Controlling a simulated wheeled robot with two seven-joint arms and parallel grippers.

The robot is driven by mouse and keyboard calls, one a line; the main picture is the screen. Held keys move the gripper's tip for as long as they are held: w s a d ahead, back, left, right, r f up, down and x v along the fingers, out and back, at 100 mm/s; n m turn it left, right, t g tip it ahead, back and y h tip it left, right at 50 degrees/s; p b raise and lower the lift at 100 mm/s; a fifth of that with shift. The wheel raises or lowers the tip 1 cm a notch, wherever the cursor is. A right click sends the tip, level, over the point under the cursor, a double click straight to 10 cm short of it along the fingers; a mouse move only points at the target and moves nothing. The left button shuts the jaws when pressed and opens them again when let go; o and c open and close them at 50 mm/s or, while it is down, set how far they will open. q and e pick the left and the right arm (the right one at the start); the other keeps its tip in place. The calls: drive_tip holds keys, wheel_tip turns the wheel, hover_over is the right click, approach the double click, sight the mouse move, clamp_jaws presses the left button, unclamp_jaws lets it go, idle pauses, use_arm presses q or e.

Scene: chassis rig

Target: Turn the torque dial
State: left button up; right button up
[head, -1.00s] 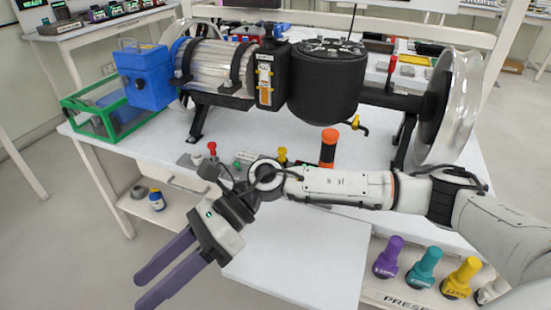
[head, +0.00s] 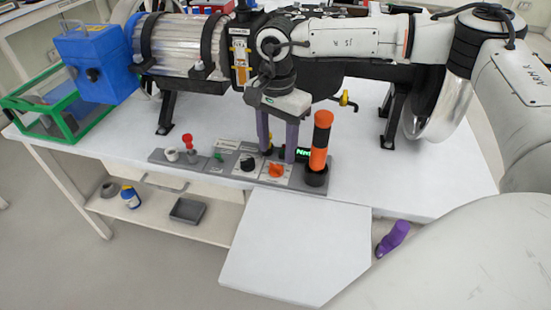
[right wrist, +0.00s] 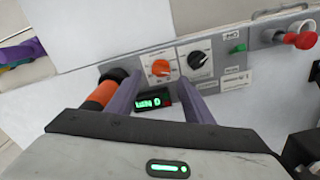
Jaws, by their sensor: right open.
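The control panel (head: 222,163) lies along the front of the table. It carries an orange dial (head: 277,170) on a white plate and a black dial (head: 248,163) to its left. A small green-lit display reading Nm (head: 303,154) sits just behind the orange dial, so the orange one appears to be the torque dial. My right gripper (head: 278,153) points down over the panel, open and empty, its purple fingers just behind the orange dial in the head view. In the right wrist view the orange dial (right wrist: 160,68) shows between the fingertips; contact cannot be told. My left gripper is out of view.
An orange-and-black handled tool (head: 320,140) stands upright in a holder right of the dial, close to my right finger. A red knob (head: 187,140) stands at the panel's left. The drum assembly (head: 180,45) is behind. The front table extension (head: 300,245) is bare.

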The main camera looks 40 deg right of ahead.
sight(276, 165)
drive_tip(key=shift+f, duration=2.35)
drive_tip(key=shift+c, duration=0.2)
drive_tip(key=c, duration=1)
